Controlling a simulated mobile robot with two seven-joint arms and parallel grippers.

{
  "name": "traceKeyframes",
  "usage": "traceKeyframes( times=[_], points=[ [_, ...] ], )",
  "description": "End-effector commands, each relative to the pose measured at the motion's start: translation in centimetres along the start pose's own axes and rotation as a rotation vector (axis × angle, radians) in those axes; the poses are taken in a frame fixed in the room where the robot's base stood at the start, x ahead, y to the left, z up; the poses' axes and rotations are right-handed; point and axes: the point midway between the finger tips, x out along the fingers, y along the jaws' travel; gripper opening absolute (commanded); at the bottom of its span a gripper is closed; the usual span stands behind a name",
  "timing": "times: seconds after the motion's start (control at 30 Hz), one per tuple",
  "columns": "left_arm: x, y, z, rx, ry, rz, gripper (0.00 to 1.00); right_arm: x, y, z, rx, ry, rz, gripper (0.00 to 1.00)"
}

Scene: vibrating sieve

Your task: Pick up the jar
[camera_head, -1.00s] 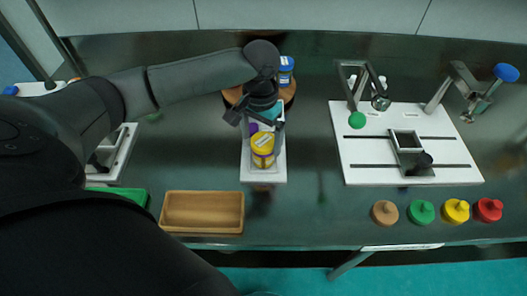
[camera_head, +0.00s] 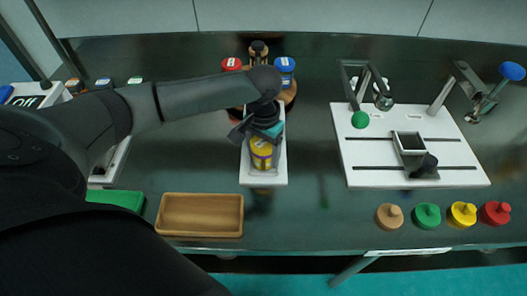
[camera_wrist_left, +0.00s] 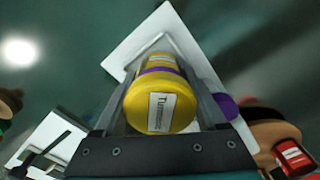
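The jar (camera_head: 261,158) is yellow with a purple band and a white label. It stands on a white tray (camera_head: 265,181) near the table's middle. My left gripper (camera_head: 262,138) is over it from behind, hiding its far side. In the left wrist view, the jar (camera_wrist_left: 160,112) lies between the two fingers of the left gripper (camera_wrist_left: 160,75). The fingers are apart, one on each side, and a narrow gap seems to show beside the jar. My right gripper is not in view.
Red-lidded (camera_head: 232,64) and blue-lidded (camera_head: 285,64) jars stand behind on a wooden holder. An empty wooden tray (camera_head: 201,232) lies front left. A white board with a fixture (camera_head: 415,178) stands right, with several coloured knobbed discs (camera_head: 426,215) in front.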

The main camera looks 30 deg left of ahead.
Motion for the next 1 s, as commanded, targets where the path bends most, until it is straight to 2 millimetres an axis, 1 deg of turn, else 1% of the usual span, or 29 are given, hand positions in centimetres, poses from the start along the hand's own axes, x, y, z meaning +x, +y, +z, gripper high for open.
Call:
traceKeyframes(
  times=[0.03,0.07,0.27,0.5,0.77,0.87,0.97,1.0],
  points=[
    [0.0,0.0,0.0,0.000,0.000,0.000,0.65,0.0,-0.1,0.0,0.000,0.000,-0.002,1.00],
    [0.0,0.0,0.0,0.000,0.000,0.000,0.62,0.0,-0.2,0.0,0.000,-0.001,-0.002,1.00],
    [0.0,0.0,0.0,0.000,0.000,0.000,0.39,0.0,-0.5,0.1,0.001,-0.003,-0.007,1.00],
    [0.0,0.0,0.0,0.000,0.000,0.000,0.13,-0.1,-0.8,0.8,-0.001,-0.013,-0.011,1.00],
    [-0.3,0.0,-0.1,0.000,0.001,0.000,0.13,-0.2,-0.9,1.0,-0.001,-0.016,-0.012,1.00],
    [-1.3,0.0,-0.1,0.000,0.002,0.000,0.13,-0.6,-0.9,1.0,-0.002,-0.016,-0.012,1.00],
    [-3.2,0.0,-0.1,0.000,0.004,0.001,0.13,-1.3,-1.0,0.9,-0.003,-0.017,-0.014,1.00],
    [-4.2,0.0,-0.1,0.000,0.005,0.001,0.13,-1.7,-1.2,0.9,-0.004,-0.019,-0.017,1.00]
  ],
)
